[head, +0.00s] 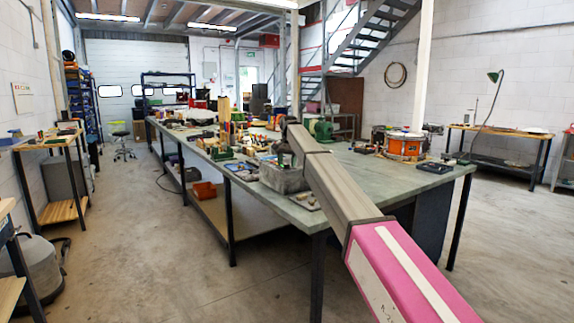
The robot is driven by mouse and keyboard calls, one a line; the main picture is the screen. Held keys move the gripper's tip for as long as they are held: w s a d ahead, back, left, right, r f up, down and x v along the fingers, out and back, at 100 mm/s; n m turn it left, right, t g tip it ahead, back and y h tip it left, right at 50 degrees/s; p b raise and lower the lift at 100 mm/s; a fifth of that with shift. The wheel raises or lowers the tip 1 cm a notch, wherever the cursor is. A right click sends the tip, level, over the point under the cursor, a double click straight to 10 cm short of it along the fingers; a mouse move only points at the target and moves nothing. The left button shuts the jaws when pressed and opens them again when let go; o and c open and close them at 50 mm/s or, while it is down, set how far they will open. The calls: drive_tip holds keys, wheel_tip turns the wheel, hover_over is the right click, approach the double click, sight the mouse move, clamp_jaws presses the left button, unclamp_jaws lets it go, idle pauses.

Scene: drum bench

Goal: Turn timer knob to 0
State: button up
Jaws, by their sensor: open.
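I cannot make out a timer or its knob in the head view. A small dark flat box (435,167) lies on the right end of the long workbench (345,190); its details are too small to tell. An orange drum (404,147) stands on the bench behind it. My arm crosses the picture from the bottom right up to a dark joint over the bench. I cannot make out my gripper's fingers; they do not show beyond that joint.
A grey bin (284,176) and many small items crowd the bench's left and middle. A green machine (320,129) stands behind my arm. The bench's front right corner is mostly bare. A side table (505,130) stands at right. The floor (185,270) at front left is open.

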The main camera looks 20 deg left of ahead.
drive_tip(key=shift+f, duration=0.45)
drive_tip(key=c, duration=0.9)
drive_tip(key=shift+c, duration=0.2)
